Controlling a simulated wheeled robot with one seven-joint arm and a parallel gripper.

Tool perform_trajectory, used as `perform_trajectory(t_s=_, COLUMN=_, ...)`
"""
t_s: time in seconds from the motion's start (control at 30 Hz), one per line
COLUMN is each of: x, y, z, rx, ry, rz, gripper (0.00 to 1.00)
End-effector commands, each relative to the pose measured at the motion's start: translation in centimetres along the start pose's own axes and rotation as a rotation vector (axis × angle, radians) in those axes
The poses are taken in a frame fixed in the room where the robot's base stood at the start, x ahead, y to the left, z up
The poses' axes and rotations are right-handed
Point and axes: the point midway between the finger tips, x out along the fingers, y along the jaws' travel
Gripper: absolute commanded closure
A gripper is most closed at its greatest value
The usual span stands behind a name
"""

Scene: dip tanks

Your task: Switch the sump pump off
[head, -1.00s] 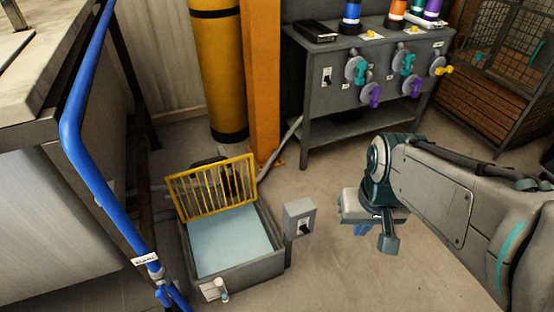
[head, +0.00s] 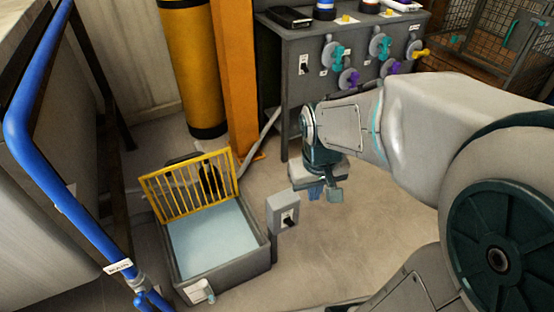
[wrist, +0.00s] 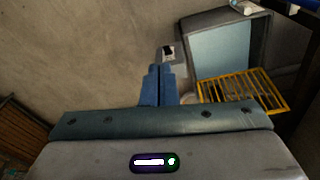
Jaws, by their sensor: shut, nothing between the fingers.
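A small grey switch box (head: 283,213) with a black toggle on a pale plate stands at the right side of the sump (head: 235,277), an open grey tank of pale blue water. I cannot tell surely which way the toggle is set. In the wrist view the switch box (wrist: 171,54) shows just beyond my fingertips, slightly right. My gripper (head: 316,193) hangs right of and behind the box in the head view, its blue fingers shut and empty, apart from the box as far as I can see. The fingers (wrist: 157,70) also show in the wrist view.
A yellow grate (head: 190,185) stands raised over the sump's back. A blue pipe (head: 60,195) runs at left. An orange post (head: 236,80) and a grey valve cabinet (head: 303,95) with another switch stand behind. Floor right of the switch box is clear.

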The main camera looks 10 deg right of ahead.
Motion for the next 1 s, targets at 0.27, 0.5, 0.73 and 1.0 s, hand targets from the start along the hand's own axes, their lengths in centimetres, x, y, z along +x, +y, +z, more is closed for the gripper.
perform_trajectory(t_s=0.27, x=13.3, y=0.1, z=-6.9, rx=-0.125, ry=-0.033, rz=-0.01, gripper=1.0)
perform_trajectory(t_s=0.5, x=21.9, y=-0.3, z=-10.6, rx=-0.202, ry=-0.035, rz=-0.051, gripper=1.0)
perform_trajectory(t_s=0.73, x=24.7, y=-0.6, z=-11.8, rx=-0.226, ry=-0.029, rz=-0.07, gripper=1.0)
perform_trajectory(t_s=1.0, x=24.7, y=-0.6, z=-11.8, rx=-0.227, ry=-0.029, rz=-0.07, gripper=1.0)
